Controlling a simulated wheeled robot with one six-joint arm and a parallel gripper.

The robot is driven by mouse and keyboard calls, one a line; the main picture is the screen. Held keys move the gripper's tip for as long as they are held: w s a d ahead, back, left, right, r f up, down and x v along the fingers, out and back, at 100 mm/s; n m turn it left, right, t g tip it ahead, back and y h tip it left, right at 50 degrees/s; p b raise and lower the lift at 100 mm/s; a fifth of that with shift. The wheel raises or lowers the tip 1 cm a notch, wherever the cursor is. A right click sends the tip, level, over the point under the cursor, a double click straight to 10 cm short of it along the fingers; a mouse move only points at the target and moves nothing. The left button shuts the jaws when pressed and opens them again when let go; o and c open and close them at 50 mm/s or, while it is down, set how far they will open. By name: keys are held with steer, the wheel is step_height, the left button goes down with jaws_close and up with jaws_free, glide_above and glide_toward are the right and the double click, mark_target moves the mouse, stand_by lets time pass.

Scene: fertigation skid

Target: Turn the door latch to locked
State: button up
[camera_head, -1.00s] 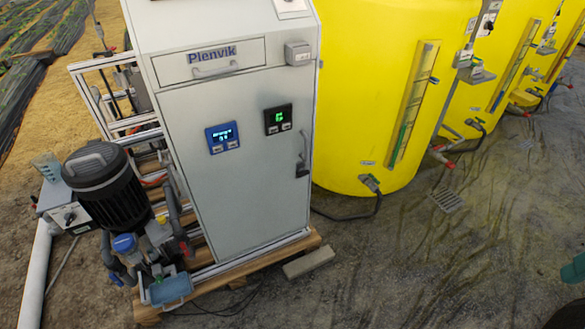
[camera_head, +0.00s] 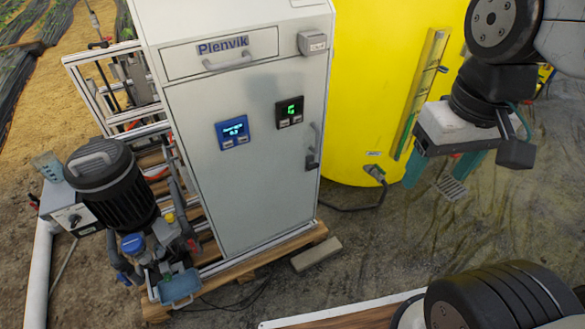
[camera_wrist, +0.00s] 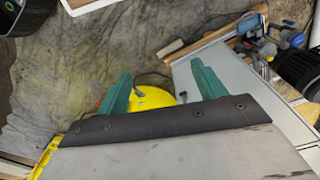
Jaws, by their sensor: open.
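The grey cabinet door (camera_head: 245,180) is shut and faces me, with a vertical handle (camera_head: 317,136) on its right edge. A small dark latch (camera_head: 312,161) sits at the lower end of this handle; its turn position is too small to tell. My gripper (camera_head: 440,168) is open and empty, with teal fingers, to the right of the door and apart from it, in front of the yellow tank. In the wrist view my gripper (camera_wrist: 162,84) points toward the yellow tank's foot, with the grey cabinet (camera_wrist: 235,85) at the right.
The yellow tank (camera_head: 355,80) stands right of the cabinet. A black pump (camera_head: 110,185) stands at the left. The cabinet rests on a wooden pallet (camera_head: 270,255), with a loose block (camera_head: 316,254) on the ground before it. Ground between gripper and cabinet is clear.

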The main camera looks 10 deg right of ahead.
steer(key=w+d+f+g, duration=0.3)
steer(key=w+f, duration=1)
steer(key=n+t+y, duration=0.4)
steer(key=t+y, duration=0.2)
steer(key=t, duration=1.4)
glide_toward(314, 168)
steer(key=w, duration=0.2)
steer(key=x, duration=0.7)
steer(key=shift+w+a+r, duration=0.1)
steer(key=shift+a+r, duration=0.05)
steer(key=shift+a, duration=0.15)
steer(key=c, duration=1)
